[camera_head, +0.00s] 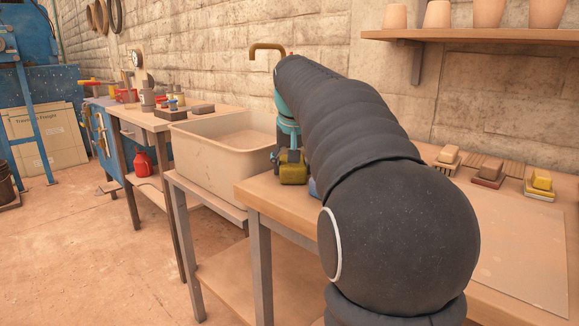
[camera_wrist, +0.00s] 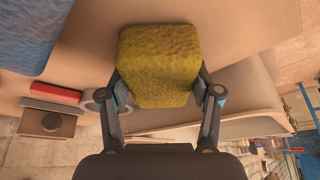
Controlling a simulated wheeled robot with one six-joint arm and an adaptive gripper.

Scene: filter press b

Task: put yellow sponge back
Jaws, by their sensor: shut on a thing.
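The yellow sponge (camera_head: 293,173) is in my gripper (camera_head: 290,158), which is shut on it from both sides. In the head view, they are just right of the sink basin, over the left end of the wooden table. In the wrist view, the olive-yellow sponge (camera_wrist: 160,60) fills the space between the fingers of my gripper (camera_wrist: 165,95). A blue object (camera_head: 314,188) lies close to its right in the head view, mostly hidden by my arm. A blue textured surface (camera_wrist: 28,35) shows at the upper left of the wrist view. I cannot tell whether the sponge touches the table.
The beige sink basin (camera_head: 222,150) stands left of the table, with a brass tap (camera_head: 266,47) behind it. Several brushes, including a yellow-topped one (camera_head: 541,183), sit at the right by a pale mat (camera_head: 520,250). A shelf (camera_head: 480,36) with pots hangs above. My arm hides the table's middle.

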